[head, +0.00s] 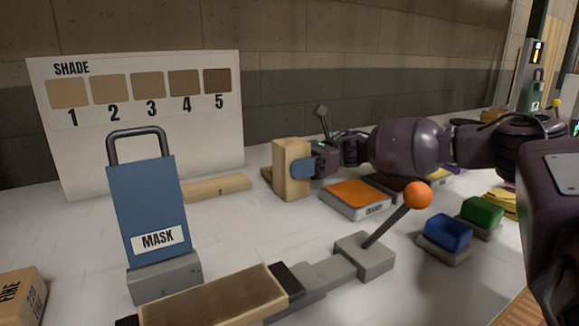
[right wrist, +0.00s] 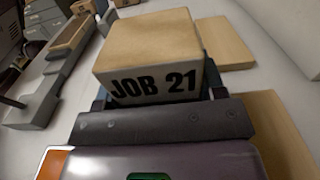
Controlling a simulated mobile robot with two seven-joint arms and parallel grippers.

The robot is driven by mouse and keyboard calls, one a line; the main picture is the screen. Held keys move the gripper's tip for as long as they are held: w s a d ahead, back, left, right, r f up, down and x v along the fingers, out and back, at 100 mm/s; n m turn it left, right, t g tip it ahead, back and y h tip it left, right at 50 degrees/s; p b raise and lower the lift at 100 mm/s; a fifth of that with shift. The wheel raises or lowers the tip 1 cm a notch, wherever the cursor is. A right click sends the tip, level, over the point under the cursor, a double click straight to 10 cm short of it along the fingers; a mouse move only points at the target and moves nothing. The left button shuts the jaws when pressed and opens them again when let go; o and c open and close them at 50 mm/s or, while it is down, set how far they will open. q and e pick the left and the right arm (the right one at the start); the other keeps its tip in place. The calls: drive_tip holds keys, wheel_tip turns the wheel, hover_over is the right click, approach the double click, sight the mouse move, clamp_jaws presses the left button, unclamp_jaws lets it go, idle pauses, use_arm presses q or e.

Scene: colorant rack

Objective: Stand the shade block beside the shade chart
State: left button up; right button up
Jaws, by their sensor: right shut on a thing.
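The shade chart (head: 150,120), a white board with tan-to-brown swatches 1 to 5, stands upright at the left against the wall. The shade block (head: 289,170) is a pale wooden block held upright, right of the chart and apart from it. In the right wrist view the block (right wrist: 152,60) bears the words JOB 21. My right gripper (head: 303,168) is shut on the block from the right, with a blue finger on its side. Whether the block's base touches the table is unclear. My left gripper is not in view.
A flat wooden piece (head: 215,188) lies before the chart. A blue MASK holder (head: 150,205) stands in front. An orange-topped pad (head: 355,197), an orange-knobbed lever (head: 417,195), and blue (head: 447,232) and green (head: 482,211) blocks are to the right. White table is clear before the block.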

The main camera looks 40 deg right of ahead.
drive_tip(key=o, duration=1.1)
drive_tip(key=shift+c, duration=0.2)
drive_tip(key=shift+d, duration=0.1)
drive_tip(key=shift+s+d+r, duration=0.15)
drive_tip(key=shift+d, duration=0.15)
drive_tip(key=v, duration=0.5)
drive_tip(key=p+v, duration=0.1)
drive_tip(key=v, duration=0.4)
drive_tip(key=shift+f, duration=0.2)
drive_tip(key=shift+d, duration=0.6)
drive_tip(key=shift+r, duration=0.15)
